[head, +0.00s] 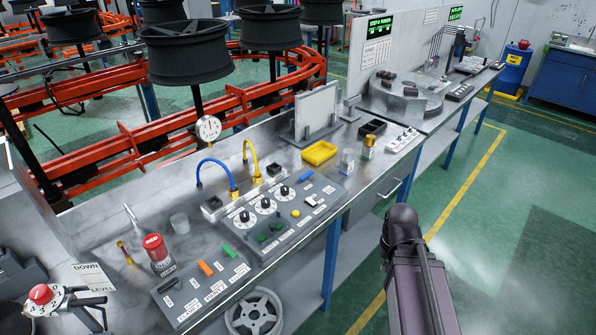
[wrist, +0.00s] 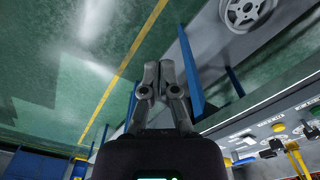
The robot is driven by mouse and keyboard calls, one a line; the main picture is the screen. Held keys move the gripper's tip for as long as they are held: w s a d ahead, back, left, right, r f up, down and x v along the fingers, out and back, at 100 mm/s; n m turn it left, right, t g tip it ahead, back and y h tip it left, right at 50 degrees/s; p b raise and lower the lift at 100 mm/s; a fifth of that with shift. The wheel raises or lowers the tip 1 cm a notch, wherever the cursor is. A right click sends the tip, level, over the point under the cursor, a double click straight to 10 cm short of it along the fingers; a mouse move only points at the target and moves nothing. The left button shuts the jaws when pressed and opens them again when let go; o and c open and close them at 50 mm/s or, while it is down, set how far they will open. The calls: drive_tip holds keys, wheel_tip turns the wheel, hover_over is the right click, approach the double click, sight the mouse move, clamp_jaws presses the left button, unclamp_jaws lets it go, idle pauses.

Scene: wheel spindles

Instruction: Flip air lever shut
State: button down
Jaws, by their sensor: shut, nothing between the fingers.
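The grey control panel (head: 270,218) on the bench carries dials, buttons and small coloured levers. A blue lever (head: 306,177) lies at its far edge. A lower panel (head: 200,290) holds an orange lever (head: 206,267) and a green lever (head: 227,251). Labels are too small to read, so I cannot tell which is the air lever. In the wrist view my gripper (wrist: 158,77) is shut and empty, over the green floor and apart from the bench. In the head view only my arm shows, right of the bench's front edge; the fingers are hidden.
Blue and yellow hoses (head: 250,158) arch behind the panel. A wheel (head: 254,314) lies on the lower shelf. The floor right of the bench is clear.

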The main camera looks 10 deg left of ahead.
drive_tip(key=shift+a, duration=0.25)
drive_tip(key=w+a+r+n+y+p, duration=0.1)
drive_tip(key=w+a+r+n+p, duration=0.1)
drive_tip(key=w+a, duration=0.7)
drive_tip(key=w+a+r+n+t+y+p, duration=0.1)
drive_tip(key=w+a+n, duration=0.4)
drive_tip(key=w+a, duration=0.5)
drive_tip(key=w+a+r+n+t+y+p, duration=0.1)
drive_tip(key=w+a+r+n+p, duration=0.2)
drive_tip(key=w+a, duration=0.6)
drive_tip(key=w+r+p, duration=0.1)
drive_tip(key=w+r, duration=0.1)
drive_tip(key=w, duration=1.1)
drive_tip(key=shift+a+n, duration=0.3)
drive_tip(key=shift+a, duration=0.05)
drive_tip(key=shift+w+f, duration=0.1)
drive_tip(key=shift+f, duration=0.05)
drive_tip(key=b+x, duration=0.9)
drive_tip(key=x, duration=0.1)
drive_tip(key=shift+w+b, duration=0.15)
drive_tip(key=shift+b, duration=0.25)
drive_tip(key=shift+s+d+r, duration=0.2)
drive_tip(key=shift+s+d, duration=0.8)
drive_tip(key=shift+d, duration=0.15)
drive_tip(key=shift+s+d, duration=0.25)
drive_tip(key=shift+d, duration=0.25)
